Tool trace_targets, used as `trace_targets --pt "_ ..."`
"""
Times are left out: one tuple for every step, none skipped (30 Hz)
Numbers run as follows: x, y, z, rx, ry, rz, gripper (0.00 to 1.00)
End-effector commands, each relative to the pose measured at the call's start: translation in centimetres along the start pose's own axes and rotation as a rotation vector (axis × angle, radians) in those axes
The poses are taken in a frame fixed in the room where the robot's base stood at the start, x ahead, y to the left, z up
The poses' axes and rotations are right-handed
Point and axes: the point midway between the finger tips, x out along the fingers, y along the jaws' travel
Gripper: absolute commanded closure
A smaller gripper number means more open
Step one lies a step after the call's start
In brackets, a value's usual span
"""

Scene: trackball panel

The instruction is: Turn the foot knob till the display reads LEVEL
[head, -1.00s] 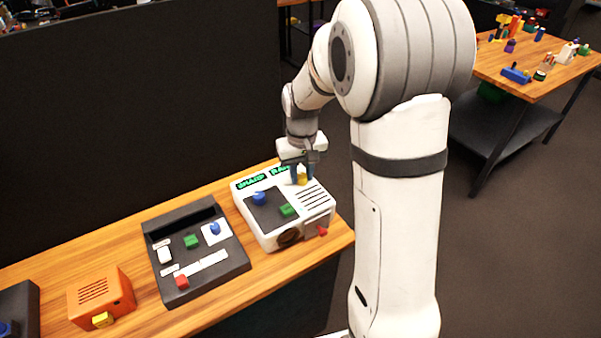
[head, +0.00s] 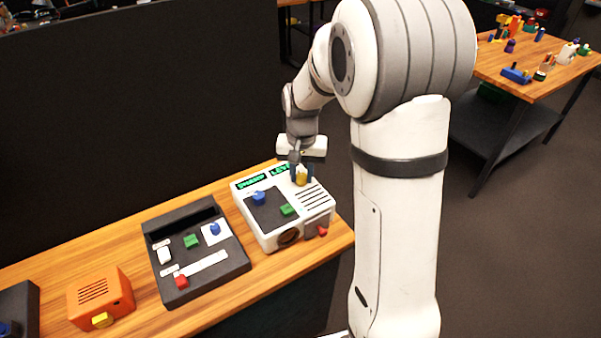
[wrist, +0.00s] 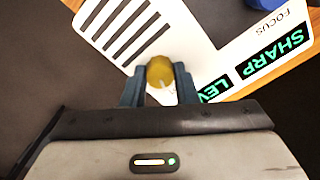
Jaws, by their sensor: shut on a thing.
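The yellow knob (head: 301,176) stands at the back right of the white device (head: 262,236). My gripper (wrist: 159,80) is shut on this knob, with one blue finger on each side; the knob shows as a round yellow top in the wrist view (wrist: 160,71). The right display (head: 279,170) shows green letters beginning LEV; its end is hidden by my gripper. The left display (head: 251,182) reads SHARP, also legible in the wrist view (wrist: 287,52). No label on the yellow knob is legible.
A blue knob (head: 258,198) and a green knob (head: 287,210) sit on the device's dark panel, left of my gripper. A red part (head: 322,230) sticks out in front. A black panel (head: 190,289) and an orange box (head: 90,305) stand further left on the bench.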

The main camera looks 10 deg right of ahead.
Motion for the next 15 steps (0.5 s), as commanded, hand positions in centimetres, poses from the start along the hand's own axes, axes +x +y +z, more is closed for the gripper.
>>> trace_targets --pt "0.15 0.06 0.19 0.0 -0.007 0.002 0.96" --pt "0.16 0.06 0.2 0.0 -0.007 0.002 0.96" --pt "0.16 0.06 0.2 0.0 -0.007 0.002 0.96" --pt "0.16 0.06 0.2 0.0 -0.007 0.002 0.96" --pt "0.16 0.07 0.2 0.0 -0.007 0.002 0.96" --pt "0.16 0.07 0.2 -0.001 -0.007 0.002 0.96" --pt "0.16 0.07 0.2 -0.001 -0.007 0.002 0.71" --pt "0.16 0.07 0.19 -0.001 -0.007 0.002 0.69" --pt "0.14 0.06 0.17 -0.001 -0.006 0.002 0.65" --pt "0.13 0.06 0.15 -0.001 -0.006 0.002 0.63" --pt "0.12 0.05 0.14 -0.001 -0.005 0.002 0.6" --pt "0.1 0.05 0.12 -0.001 -0.004 0.001 0.57" --pt "0.09 0.05 0.11 -0.001 -0.004 0.001 0.55" --pt "0.09 0.04 0.1 -0.001 -0.004 0.001 0.52" --pt "0.08 0.04 0.09 -0.001 -0.003 0.001 0.52"
